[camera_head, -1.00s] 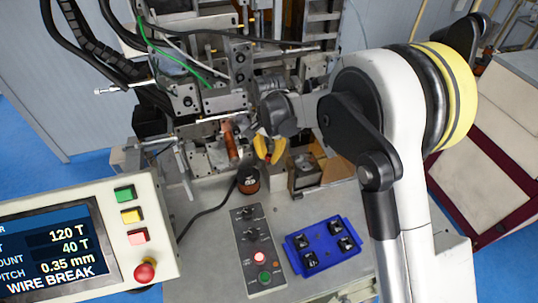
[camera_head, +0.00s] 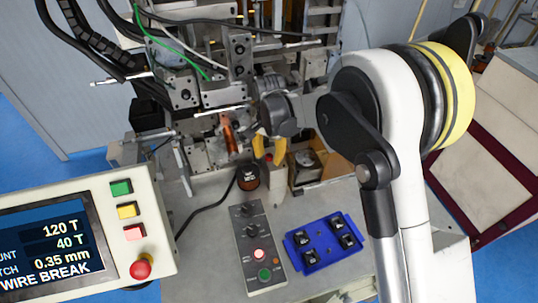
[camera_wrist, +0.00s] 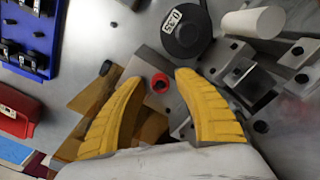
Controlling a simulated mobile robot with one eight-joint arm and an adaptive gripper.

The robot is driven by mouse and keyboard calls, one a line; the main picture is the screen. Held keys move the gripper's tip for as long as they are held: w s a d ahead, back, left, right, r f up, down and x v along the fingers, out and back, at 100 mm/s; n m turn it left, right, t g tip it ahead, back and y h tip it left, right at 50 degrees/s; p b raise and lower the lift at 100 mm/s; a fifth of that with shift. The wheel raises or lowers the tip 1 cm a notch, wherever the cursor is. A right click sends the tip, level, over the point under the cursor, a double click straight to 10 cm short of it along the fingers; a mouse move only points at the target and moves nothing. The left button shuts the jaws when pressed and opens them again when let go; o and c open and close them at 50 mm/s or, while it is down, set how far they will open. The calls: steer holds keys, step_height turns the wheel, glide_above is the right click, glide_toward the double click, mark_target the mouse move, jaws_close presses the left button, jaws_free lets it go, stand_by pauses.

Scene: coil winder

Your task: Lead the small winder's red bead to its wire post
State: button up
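A small red bead (camera_wrist: 160,83), ring-shaped with a dark centre, shows in the wrist view between my yellow fingertips. My gripper (camera_wrist: 159,80) is open, with a gap on both sides of the bead. In the head view the bead (camera_head: 269,157) is a small red spot between the fingers of my gripper (camera_head: 269,158), in front of the winder (camera_head: 213,98). Whether the fingers are at the bead's height cannot be told. I cannot pick out the wire post with certainty. A wire at the bead is too fine to see.
A black spool marked 0.35 (camera_wrist: 187,33) and a white cylinder (camera_wrist: 253,22) stand close beyond the fingertips. Metal blocks (camera_wrist: 245,80) lie to the right. A blue tray (camera_head: 324,245) holds several black parts. A grey button box (camera_head: 258,248) and a WIRE BREAK screen (camera_head: 50,245) are nearer.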

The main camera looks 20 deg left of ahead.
steer(key=shift+r, duration=0.15)
step_height(320, 180, up, 12)
stand_by(0.6)
